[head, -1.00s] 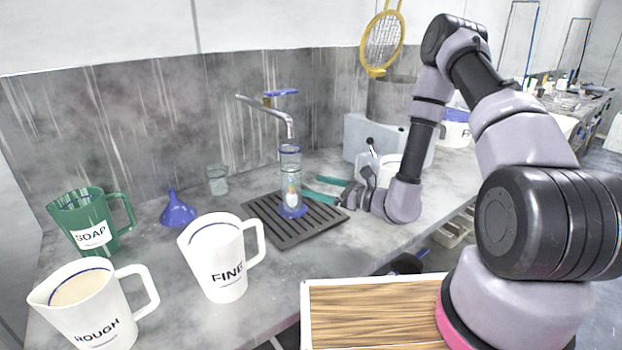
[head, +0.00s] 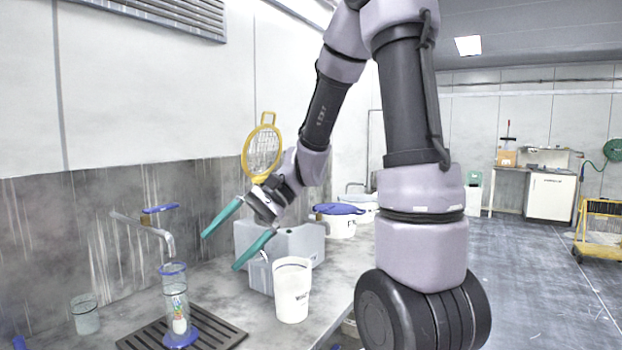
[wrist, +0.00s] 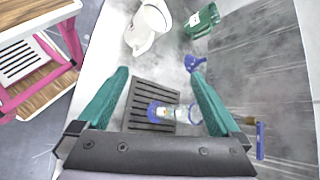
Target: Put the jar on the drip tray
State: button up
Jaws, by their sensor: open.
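A tall clear jar (head: 175,296) with a blue rim and a blue base stands upright on the dark slatted drip tray (head: 228,335), under the tap. Something coloured and white shows inside it. In the wrist view the jar (wrist: 178,113) and the drip tray (wrist: 146,92) appear between my teal fingers. My gripper (head: 219,252) is open and empty, above and to the right of the jar in the head view, apart from it. Its fingers also show wide apart in the wrist view (wrist: 160,73).
The tap (head: 150,228) reaches over the jar. A small clear glass (head: 85,314) stands left of the tray. A white jug (head: 292,290) and a grey box (head: 305,243) stand to the right.

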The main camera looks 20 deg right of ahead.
jog(key=s+d+r+n+t+h, duration=0.1)
jog(key=s+d+r+t+h, duration=0.2)
jog(key=d+r, duration=0.3)
jog(key=s+d+r+n+t+h, duration=0.2)
jog(key=d+r+t+h, duration=0.3)
jog(key=d, duration=0.4)
jog(key=shift+s+r+t, duration=0.4)
jog(key=shift+s+r, duration=0.2)
jog(key=shift+r, duration=0.3)
